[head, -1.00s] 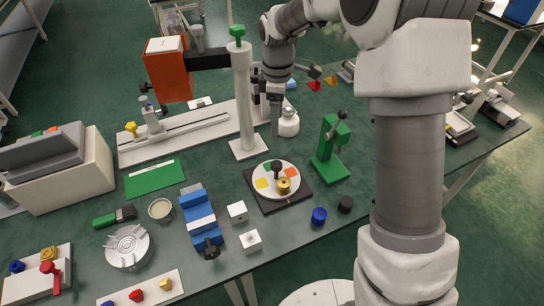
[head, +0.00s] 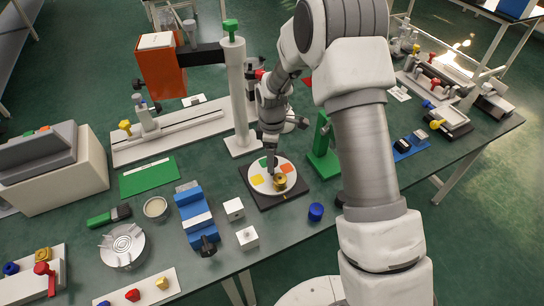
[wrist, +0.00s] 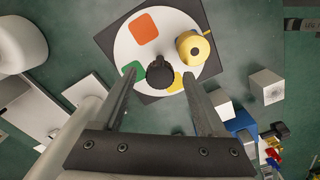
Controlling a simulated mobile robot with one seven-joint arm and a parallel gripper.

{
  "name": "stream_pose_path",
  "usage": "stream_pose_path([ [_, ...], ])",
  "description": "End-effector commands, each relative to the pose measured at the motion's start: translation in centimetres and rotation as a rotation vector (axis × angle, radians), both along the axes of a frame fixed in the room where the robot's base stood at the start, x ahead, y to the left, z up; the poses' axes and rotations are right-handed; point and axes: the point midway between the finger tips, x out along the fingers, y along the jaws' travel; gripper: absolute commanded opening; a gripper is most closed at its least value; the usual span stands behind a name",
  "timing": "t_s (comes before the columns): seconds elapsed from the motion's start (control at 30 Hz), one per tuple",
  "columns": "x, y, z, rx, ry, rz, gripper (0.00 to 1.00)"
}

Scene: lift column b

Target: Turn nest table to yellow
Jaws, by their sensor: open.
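The nest table is a white round disc (head: 262,186) on a dark square base (head: 285,203). It carries a yellow patch (head: 257,179), an orange patch (head: 287,167) and a green patch (wrist: 132,70). A brass-coloured round piece (head: 280,182) sits on the disc, which also shows in the wrist view (wrist: 115,48). A dark knob (wrist: 160,72) stands at the disc's middle. My gripper (wrist: 160,76) is open, its fingers on either side of the knob in the wrist view; contact cannot be told. In the head view my gripper (head: 270,162) hides the knob.
A tall white post (head: 238,95) stands behind the disc. A green press (head: 322,150) is close on its right, partly hidden by my arm. White cubes (head: 234,209), a blue vise (head: 197,212) and a blue knob (head: 316,212) lie nearer the front.

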Motion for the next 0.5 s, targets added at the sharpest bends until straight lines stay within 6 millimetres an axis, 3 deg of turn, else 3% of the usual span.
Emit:
stream_pose_path([
  [0.27,0.03,0.03,-0.19,0.0,-0.001,0.0,0.74],
  [0.5,0.02,0.03,-0.17,0.0,-0.001,0.0,0.35],
])
